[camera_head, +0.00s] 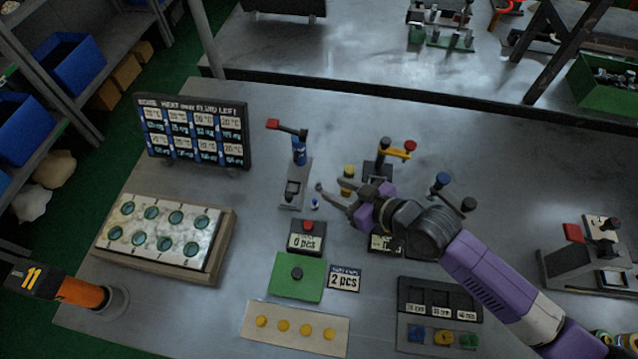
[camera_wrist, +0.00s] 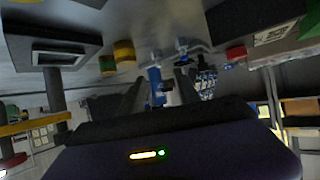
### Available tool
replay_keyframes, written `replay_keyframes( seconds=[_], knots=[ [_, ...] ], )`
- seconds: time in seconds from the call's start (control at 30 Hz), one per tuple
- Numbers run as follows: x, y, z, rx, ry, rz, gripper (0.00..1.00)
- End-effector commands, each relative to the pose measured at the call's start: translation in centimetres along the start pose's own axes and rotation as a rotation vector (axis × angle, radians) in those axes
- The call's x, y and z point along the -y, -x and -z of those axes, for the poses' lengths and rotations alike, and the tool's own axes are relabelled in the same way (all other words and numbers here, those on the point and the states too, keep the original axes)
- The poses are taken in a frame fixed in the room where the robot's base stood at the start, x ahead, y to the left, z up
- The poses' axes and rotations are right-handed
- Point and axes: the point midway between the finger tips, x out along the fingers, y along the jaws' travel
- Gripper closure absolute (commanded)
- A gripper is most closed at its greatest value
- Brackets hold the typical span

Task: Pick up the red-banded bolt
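I cannot pick out a red-banded bolt for certain in either view. A small blue-and-white piece (camera_head: 315,203) stands on the grey table just below my gripper's fingertips in the head view; no red band shows on it. My gripper (camera_head: 330,185) is open and appears empty, its fingers pointing left over the table beside a valve block with a blue body and red lever (camera_head: 298,150). In the wrist view my gripper (camera_wrist: 158,82) has its fingers apart, with a blue shape (camera_wrist: 155,78) seen between them. A red round piece (camera_wrist: 236,53) shows right of the fingers.
A yellow cylinder (camera_head: 347,173) and a valve block with a yellow lever (camera_head: 395,152) stand close to my gripper. A red-buttoned counter (camera_head: 306,238) and green pad (camera_head: 283,282) lie in front.

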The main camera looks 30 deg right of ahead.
Motion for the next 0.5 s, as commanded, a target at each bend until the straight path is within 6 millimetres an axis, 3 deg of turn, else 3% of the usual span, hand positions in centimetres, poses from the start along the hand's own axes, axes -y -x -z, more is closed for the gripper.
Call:
replay_keyframes(
  seconds=[0.5],
  knots=[
    [0.1, -5.7, -0.2, -0.003, 0.0, 0.003, 0.61]
  ],
)
